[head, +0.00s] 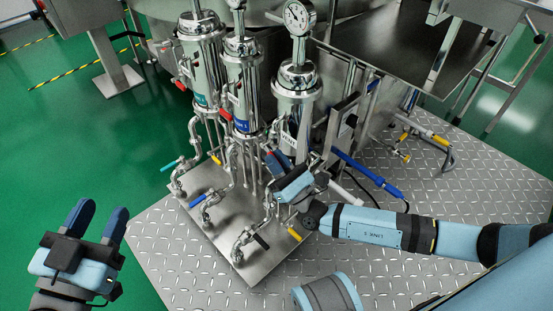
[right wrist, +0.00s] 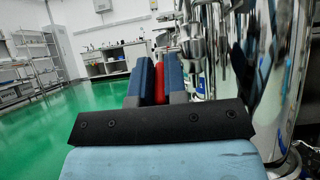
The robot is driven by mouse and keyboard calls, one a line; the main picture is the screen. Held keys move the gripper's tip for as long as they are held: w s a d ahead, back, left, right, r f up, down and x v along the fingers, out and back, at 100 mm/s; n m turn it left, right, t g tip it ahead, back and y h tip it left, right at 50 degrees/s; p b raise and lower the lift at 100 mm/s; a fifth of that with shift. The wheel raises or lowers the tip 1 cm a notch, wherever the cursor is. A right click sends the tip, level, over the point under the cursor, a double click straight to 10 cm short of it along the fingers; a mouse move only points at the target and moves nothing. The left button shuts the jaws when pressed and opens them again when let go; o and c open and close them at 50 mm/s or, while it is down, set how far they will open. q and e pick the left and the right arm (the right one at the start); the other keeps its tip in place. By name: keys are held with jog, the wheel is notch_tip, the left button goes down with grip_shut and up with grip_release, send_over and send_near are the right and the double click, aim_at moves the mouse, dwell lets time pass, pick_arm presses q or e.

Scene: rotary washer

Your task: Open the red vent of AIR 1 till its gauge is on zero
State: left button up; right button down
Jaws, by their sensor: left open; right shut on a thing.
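The right-hand steel canister (head: 297,100) has a white label, partly hidden by my right gripper, that I cannot fully read. A round white gauge (head: 298,16) stands on top of it; its reading is too small to tell. My right gripper (head: 273,160) is at the lower left side of this canister. In the right wrist view a red vent handle (right wrist: 161,84) sits between the two blue fingers, which are shut on it. In the head view the fingers hide that handle. My left gripper (head: 98,212) is open and empty, low over the green floor at the left.
Two similar canisters, one with a teal label (head: 202,101) and one with a blue label (head: 243,126), stand to the left with red handles. Below are pipes with teal, blue and black (head: 261,241) valve levers on a steel plate. Blue hose fittings (head: 365,174) lie at the right.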

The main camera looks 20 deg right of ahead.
jog(key=c, duration=1.2)
grip_release()
jog(key=shift+o, duration=0.2)
pick_arm(q)
jog(key=shift+s+d+f+n+g+y+p, duration=0.2)
jog(key=shift+s+d+n+g+y+p, duration=0.25)
jog(key=shift+n+p, duration=0.65)
pick_arm(e)
jog(key=v, duration=1.3)
jog(key=shift+s+f, duration=0.2)
jog(key=shift+s, duration=0.15)
pick_arm(q)
jog(key=shift+a, duration=0.1)
pick_arm(e)
jog(key=shift+d, duration=0.15)
jog(key=shift+c, duration=0.2)
